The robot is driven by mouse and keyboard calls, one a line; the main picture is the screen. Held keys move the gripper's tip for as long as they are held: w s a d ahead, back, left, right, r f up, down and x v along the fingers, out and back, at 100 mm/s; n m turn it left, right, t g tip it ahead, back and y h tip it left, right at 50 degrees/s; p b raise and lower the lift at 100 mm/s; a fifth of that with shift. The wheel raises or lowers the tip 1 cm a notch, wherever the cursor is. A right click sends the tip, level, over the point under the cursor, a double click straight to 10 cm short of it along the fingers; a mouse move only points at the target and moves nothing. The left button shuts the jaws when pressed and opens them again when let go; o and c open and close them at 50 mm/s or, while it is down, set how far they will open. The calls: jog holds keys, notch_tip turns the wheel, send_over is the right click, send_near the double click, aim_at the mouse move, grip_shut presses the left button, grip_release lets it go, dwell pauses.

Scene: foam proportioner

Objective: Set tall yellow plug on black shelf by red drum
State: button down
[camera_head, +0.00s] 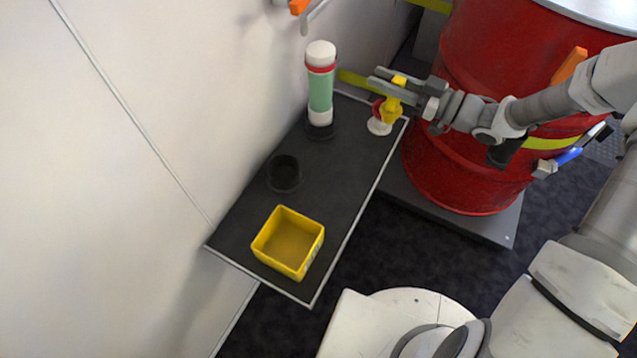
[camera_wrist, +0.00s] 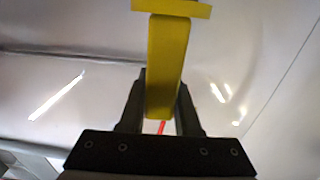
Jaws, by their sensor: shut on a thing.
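The tall yellow plug (camera_head: 393,106) is at the far right corner of the black shelf (camera_head: 345,185). My gripper (camera_head: 393,84) is shut on it; in the wrist view the plug (camera_wrist: 167,65) stands between both fingers. In the head view the plug overlaps a small red and white piece (camera_head: 379,124) on the shelf. I cannot tell whether the two touch, or whether the plug's lower end rests on the shelf. The red drum (camera_head: 465,160) stands just right of that corner.
A green and white cylinder with a red band (camera_head: 320,90) stands at the shelf's back. A black round holder (camera_head: 283,174) and an open yellow box (camera_head: 289,243) are nearer. The shelf's middle right is clear. A white wall (camera_head: 150,120) borders the left.

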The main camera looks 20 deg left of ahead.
jog(key=s+a+f+b, duration=0.6)
jog(key=s+f, duration=0.3)
jog(key=f, duration=0.3)
jog(key=shift+s+a+g, duration=0.3)
jog(key=shift+s+a, duration=0.05)
jog(key=shift+a, duration=0.4)
jog(key=shift+f, duration=0.15)
jog(key=c, duration=0.6)
grip_release()
